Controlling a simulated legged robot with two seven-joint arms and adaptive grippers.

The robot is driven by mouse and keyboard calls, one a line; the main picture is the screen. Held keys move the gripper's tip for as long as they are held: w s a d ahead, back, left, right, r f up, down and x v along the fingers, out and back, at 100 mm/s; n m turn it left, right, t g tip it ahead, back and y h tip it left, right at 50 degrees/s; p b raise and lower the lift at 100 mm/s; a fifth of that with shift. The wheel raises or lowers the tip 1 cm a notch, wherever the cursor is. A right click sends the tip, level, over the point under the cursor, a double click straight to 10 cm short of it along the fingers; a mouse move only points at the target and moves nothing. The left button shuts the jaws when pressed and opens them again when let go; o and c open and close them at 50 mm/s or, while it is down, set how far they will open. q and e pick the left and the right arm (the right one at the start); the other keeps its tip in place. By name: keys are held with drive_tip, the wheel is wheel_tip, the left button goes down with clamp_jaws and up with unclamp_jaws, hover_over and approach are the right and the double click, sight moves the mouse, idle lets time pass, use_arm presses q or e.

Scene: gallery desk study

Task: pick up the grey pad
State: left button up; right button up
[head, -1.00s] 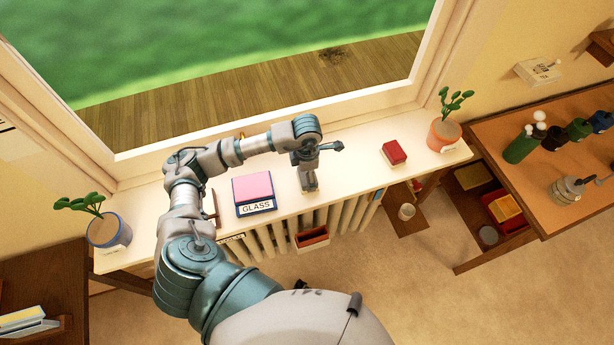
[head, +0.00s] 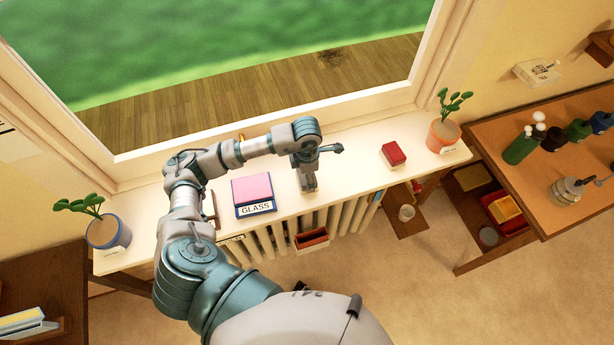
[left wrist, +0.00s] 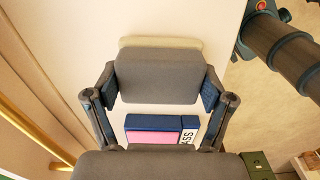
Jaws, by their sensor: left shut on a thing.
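My left gripper (head: 309,184) reaches down over the white sill, to the right of the box labelled GLASS. In the left wrist view my left gripper (left wrist: 160,95) has its two blue-lined fingers on either side of the grey pad (left wrist: 160,75), shut on it. The pad is dark grey with rounded corners, and a pale strip shows along its far edge. In the head view the pad is mostly hidden by the gripper, and I cannot tell whether it touches the sill. My right gripper is not in view.
The blue GLASS box (head: 255,208) with a pink top stands left of the gripper. A red block (head: 393,154) lies to the right. Potted plants stand at the left end (head: 108,232) and right end (head: 444,134). A red bin (head: 312,240) hangs below the sill (head: 350,175).

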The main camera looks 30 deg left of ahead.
use_arm(q)
drive_tip(key=shift+r, duration=0.5)
drive_tip(key=shift+s+d+r+b, duration=0.1)
drive_tip(key=shift+s+r+b, duration=0.1)
drive_tip(key=shift+r, duration=0.3)
drive_tip(key=shift+s+r+b, duration=0.1)
drive_tip(key=shift+r+b, duration=0.05)
drive_tip(key=shift+r, duration=0.3)
drive_tip(key=s+d, duration=0.3)
drive_tip(key=s, duration=0.4)
drive_tip(key=s+d+r+b, duration=0.1)
drive_tip(key=s+d, duration=0.2)
drive_tip(key=s, duration=0.4)
drive_tip(key=shift+d+r+b, duration=0.25)
drive_tip(key=shift+d+b, duration=0.05)
drive_tip(key=shift+d, duration=0.1)
